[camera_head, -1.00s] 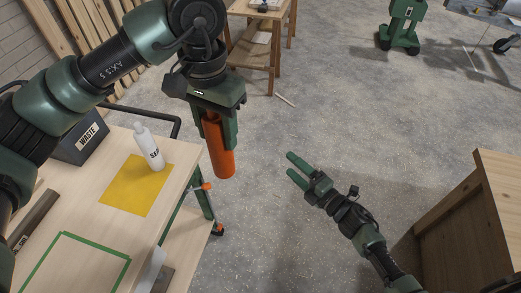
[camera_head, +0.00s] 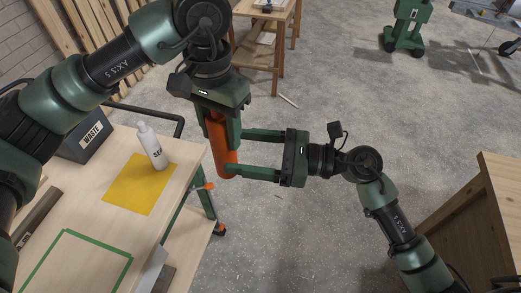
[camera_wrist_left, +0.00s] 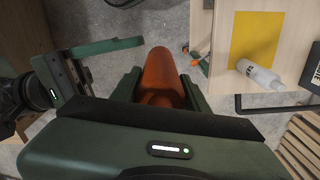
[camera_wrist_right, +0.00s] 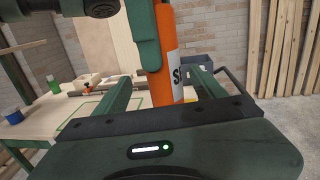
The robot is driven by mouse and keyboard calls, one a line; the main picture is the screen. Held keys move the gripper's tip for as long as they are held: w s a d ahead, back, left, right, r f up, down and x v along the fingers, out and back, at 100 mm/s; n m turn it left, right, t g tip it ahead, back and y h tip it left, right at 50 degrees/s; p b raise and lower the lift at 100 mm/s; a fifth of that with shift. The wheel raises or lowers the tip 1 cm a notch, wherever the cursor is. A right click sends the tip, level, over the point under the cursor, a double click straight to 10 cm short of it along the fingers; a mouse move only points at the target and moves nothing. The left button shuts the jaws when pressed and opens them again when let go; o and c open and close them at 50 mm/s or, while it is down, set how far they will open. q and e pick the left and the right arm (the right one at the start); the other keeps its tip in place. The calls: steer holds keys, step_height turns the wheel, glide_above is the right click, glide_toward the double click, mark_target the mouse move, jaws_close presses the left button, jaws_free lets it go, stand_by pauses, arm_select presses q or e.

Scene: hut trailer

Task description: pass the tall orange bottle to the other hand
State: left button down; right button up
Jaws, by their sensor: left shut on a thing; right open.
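The tall orange bottle (camera_head: 222,158) hangs in the air off the right side of the workbench. My left gripper (camera_head: 219,128) is shut on its upper part; the bottle also shows between those fingers in the left wrist view (camera_wrist_left: 160,75). My right gripper (camera_head: 243,154) is open and comes in from the right, its two fingers level with the bottle's lower part. In the right wrist view the bottle (camera_wrist_right: 163,80) stands between the open fingers, with a left gripper finger (camera_wrist_right: 143,35) along it. I cannot tell whether the right fingers touch it.
A wooden cabinet (camera_head: 490,200) is at the right. The floor between is mostly open.

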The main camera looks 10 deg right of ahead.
steer(key=x, duration=0.8)
steer(key=shift+w, duration=0.1)
arm_select(q)
steer(key=shift+w, duration=0.1)
arm_select(e)
steer(key=shift+a, duration=0.1)
jaws_close()
arm_select(q)
steer(key=c, duration=0.7)
jaws_free()
steer(key=shift+o, duration=0.2)
arm_select(e)
steer(key=shift+r, duration=0.1)
arm_select(q)
steer(key=shift+s+d, duration=0.1)
steer(key=shift+s, duration=0.1)
